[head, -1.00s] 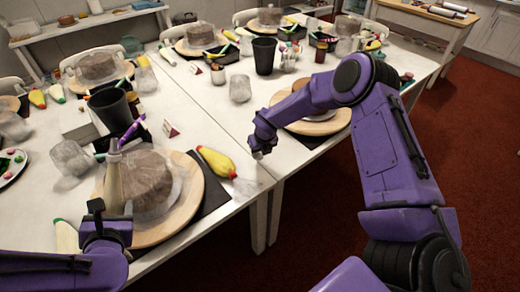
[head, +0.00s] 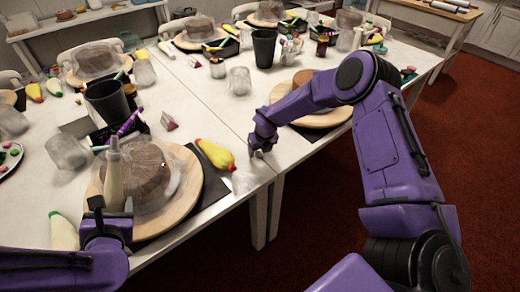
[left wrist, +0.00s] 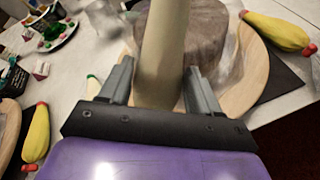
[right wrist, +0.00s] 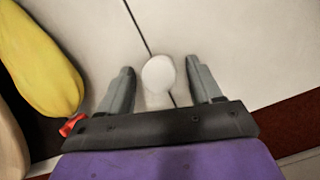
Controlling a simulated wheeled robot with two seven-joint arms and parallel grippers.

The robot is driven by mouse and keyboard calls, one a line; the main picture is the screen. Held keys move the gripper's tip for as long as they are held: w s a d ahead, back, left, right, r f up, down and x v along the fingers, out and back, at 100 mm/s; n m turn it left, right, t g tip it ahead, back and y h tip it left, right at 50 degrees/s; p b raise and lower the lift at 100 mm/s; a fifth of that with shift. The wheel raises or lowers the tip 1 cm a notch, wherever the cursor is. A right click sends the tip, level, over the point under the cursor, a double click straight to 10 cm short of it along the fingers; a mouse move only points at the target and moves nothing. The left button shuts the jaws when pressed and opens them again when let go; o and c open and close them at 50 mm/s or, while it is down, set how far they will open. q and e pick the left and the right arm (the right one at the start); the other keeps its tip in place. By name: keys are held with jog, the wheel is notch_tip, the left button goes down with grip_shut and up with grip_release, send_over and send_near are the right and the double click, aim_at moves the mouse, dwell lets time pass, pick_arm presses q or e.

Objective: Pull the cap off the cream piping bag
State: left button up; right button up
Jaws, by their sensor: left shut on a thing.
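The cream piping bag (head: 114,184) stands upright in my left gripper (head: 108,212), narrow end up, in front of a brown cake (head: 151,172) on a round wooden turntable (head: 190,200). In the left wrist view the bag (left wrist: 163,50) runs between the two fingers, which are shut on it. Its top is outside that view. In the head view its tip looks pale grey; I cannot make out a separate cap. My right gripper (head: 260,150) is over the table's front edge, away from the bag. Its fingers are apart, with a small white round thing (right wrist: 159,74) showing between them.
A yellow piping bag with a red end (head: 215,155) lies between the turntable and my right gripper. Another cream bag (head: 63,232) lies to the left. A black cup (head: 108,102) and blurry clear glasses (head: 66,151) stand behind. Some white tabletop is clear.

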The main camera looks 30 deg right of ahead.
aim_at(106, 193)
pick_arm(q)
jog(key=shift+r+p, duration=1.95)
pick_arm(e)
jog(key=shift+r, duration=3.05)
jog(key=shift+f, duration=0.1)
